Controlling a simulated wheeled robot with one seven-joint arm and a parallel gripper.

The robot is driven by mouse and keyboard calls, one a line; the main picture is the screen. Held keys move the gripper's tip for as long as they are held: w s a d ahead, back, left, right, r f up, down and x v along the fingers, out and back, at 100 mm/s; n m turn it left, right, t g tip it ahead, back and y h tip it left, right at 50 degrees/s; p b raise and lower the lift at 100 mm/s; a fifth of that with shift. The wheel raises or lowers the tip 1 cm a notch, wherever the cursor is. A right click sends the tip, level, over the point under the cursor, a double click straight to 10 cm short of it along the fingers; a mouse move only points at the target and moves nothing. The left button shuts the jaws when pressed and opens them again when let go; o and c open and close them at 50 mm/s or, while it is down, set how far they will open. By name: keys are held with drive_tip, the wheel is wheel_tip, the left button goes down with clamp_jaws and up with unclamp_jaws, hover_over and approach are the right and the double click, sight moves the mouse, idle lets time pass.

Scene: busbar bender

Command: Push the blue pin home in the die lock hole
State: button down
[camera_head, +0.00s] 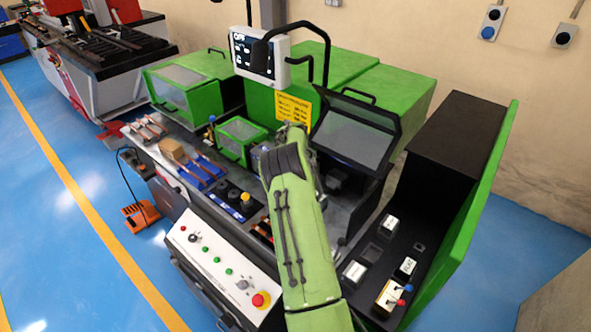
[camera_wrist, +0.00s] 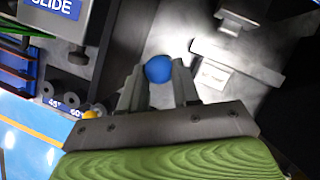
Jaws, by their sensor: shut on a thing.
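The blue pin's round blue head (camera_wrist: 158,68) sits between the two fingers of my gripper (camera_wrist: 157,78) in the wrist view. The fingers are shut on it from both sides. The pin's shank and the die lock hole are hidden under the head and fingers, so I cannot tell how deep the pin sits. A grey metal surface lies around and beyond the head. In the head view my arm hides the pin and the gripper's fingertips.
Round dies and a yellow knob (camera_head: 245,198) lie left of my arm. A raised dark-framed guard (camera_head: 352,130) is close on the right. Another blue knob (camera_head: 211,118) stands farther left.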

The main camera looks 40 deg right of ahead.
drive_tip(key=shift+f+b, duration=1.8)
drive_tip(key=shift+f, duration=1)
drive_tip(key=shift+f+b, duration=0.1)
drive_tip(key=shift+b, duration=0.4)
drive_tip(key=shift+f+b, duration=0.3)
drive_tip(key=shift+f, duration=0.05)
drive_tip(key=shift+f+b, duration=1.05)
drive_tip(key=shift+f, duration=0.35)
drive_tip(key=c, duration=0.7)
unclamp_jaws()
drive_tip(key=shift+c, duration=0.2)
drive_tip(key=shift+a+r, duration=0.1)
drive_tip(key=shift+r, duration=0.05)
drive_tip(key=p+v, duration=0.1)
drive_tip(key=v, duration=1.4)
drive_tip(key=shift+r, duration=0.2)
drive_tip(key=shift+a, duration=0.2)
